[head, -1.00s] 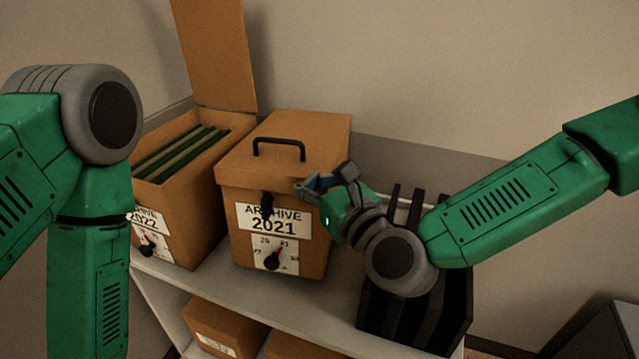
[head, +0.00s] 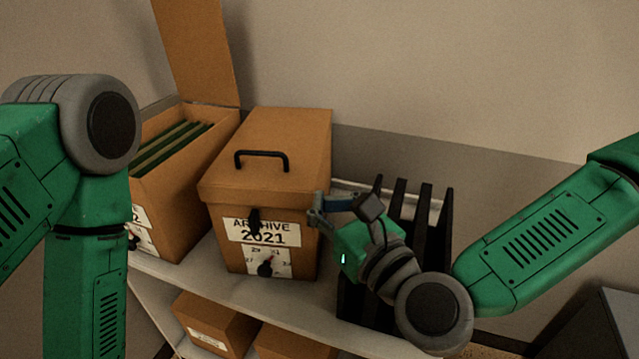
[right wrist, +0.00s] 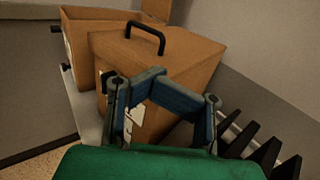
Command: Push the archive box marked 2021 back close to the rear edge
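The archive box marked 2021 (head: 300,240) is a closed brown box with a black lid handle, a front latch and a dial. It stands upright on a pale shelf (head: 205,277), its front set a little back from the front edge. In the right wrist view the box (right wrist: 186,50) fills the middle. My right gripper (head: 318,208) is at the box's right front edge, beside the label. Its blue fingers (right wrist: 158,80) look closed together and hold nothing visible. I cannot tell whether they touch the box. My left arm reaches down at the left; its gripper is out of frame.
An open box marked 2022 (head: 170,205) with green folders and a raised lid stands close on the left. A black file rack (head: 398,210) stands to the right, behind my right wrist. More brown boxes (head: 215,325) are on the lower shelf. A wall is behind.

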